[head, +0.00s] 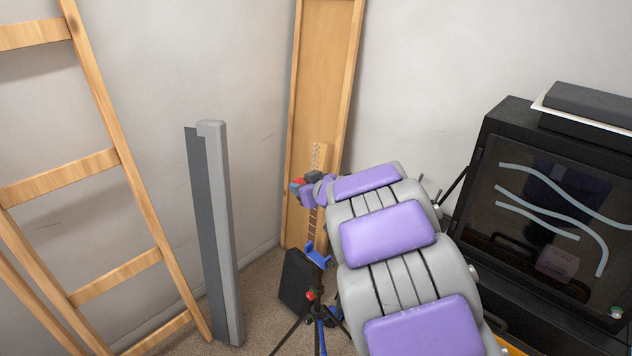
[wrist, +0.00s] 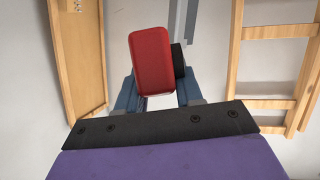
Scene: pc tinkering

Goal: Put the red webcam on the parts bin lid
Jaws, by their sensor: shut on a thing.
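The red webcam (wrist: 152,62) is held between the blue fingers of my gripper (wrist: 157,92) in the wrist view. It has a red rounded block body with a dark round part on its right side. In the head view my gripper (head: 302,187) is at the far end of my arm, in front of the wooden panel, with a little red showing at its tip. The gripper is shut on the webcam, up in the air. I cannot pick out the parts bin lid for certain in either view.
A black cabinet (head: 487,175) with a glass front stands at the right, with a dark flat box (head: 590,104) on top. A wooden ladder (head: 100,110) and a grey post (head: 215,230) stand at the left. A tripod (head: 312,296) and a guitar are near the wooden panel (head: 325,75).

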